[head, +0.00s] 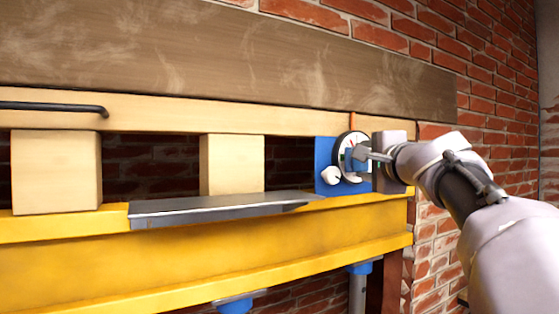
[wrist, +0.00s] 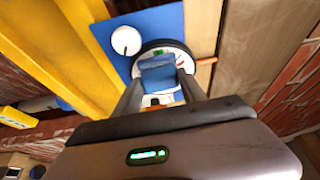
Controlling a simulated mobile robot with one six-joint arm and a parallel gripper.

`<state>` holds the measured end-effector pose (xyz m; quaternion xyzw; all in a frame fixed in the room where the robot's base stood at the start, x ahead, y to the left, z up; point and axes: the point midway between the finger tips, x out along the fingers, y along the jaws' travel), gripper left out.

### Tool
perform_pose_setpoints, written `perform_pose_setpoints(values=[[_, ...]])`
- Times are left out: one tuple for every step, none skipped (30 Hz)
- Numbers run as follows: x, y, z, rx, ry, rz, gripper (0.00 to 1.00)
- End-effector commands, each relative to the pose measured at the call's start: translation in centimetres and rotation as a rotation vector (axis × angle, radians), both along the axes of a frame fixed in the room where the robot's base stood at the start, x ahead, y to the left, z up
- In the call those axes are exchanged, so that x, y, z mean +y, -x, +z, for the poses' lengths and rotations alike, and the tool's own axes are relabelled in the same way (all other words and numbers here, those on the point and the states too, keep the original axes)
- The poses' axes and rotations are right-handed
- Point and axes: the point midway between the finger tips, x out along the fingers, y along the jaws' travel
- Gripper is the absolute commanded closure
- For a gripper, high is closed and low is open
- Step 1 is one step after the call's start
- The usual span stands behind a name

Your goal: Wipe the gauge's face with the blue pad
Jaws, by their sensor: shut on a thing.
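The gauge (head: 343,142) has a round white face with a dark rim and is mounted at a blue panel (head: 325,155) above the yellow beam. In the wrist view the gauge's face (wrist: 184,62) shows around the pad, with a green mark and a red needle or mark visible. My gripper (head: 364,156) is shut on the blue pad (wrist: 158,76), which lies between its two fingers (wrist: 160,92). The pad is in front of the face and hides its middle. I cannot tell whether pad and face touch.
A white round knob (head: 331,175) sits on the panel beside the gauge. A steel plate (head: 220,207) lies on the yellow beam (head: 200,255) to the left. Wooden blocks (head: 232,163) stand under a timber. A brick wall (head: 500,110) is behind and right.

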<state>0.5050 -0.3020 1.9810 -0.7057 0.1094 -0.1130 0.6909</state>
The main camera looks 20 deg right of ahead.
Motion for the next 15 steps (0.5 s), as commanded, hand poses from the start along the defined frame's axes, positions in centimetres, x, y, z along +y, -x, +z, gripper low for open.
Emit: perform_pose_setpoints(values=[[0.0, 0.01, 0.02, 0.0, 0.0, 0.0, 0.84], [0.01, 0.0, 0.02, 0.0, 0.0, 0.0, 0.84], [0.01, -0.04, 0.02, 0.0, 0.0, 0.0, 0.84], [0.01, -0.1, 0.03, 0.0, 0.0, 0.0, 0.84], [0.02, -0.16, 0.03, 0.0, 0.0, 0.0, 0.84], [0.02, -0.25, 0.03, 0.0, 0.0, 0.0, 0.84], [0.02, -0.31, 0.03, 0.0, 0.0, 0.0, 0.84], [0.03, -0.38, 0.03, 0.0, 0.0, 0.001, 0.84], [0.04, -0.46, 0.03, 0.0, 0.0, 0.001, 0.84], [0.04, -0.52, 0.03, 0.0, -0.001, 0.001, 0.84], [0.04, -0.58, 0.02, 0.001, -0.001, 0.001, 0.84], [0.05, -0.66, 0.02, 0.001, -0.001, 0.001, 0.84], [0.05, -0.71, 0.03, 0.0, -0.001, 0.001, 0.84], [0.06, -0.76, 0.03, 0.0, -0.001, 0.001, 0.84], [0.05, -0.84, 0.04, 0.0, -0.001, 0.001, 0.84]])
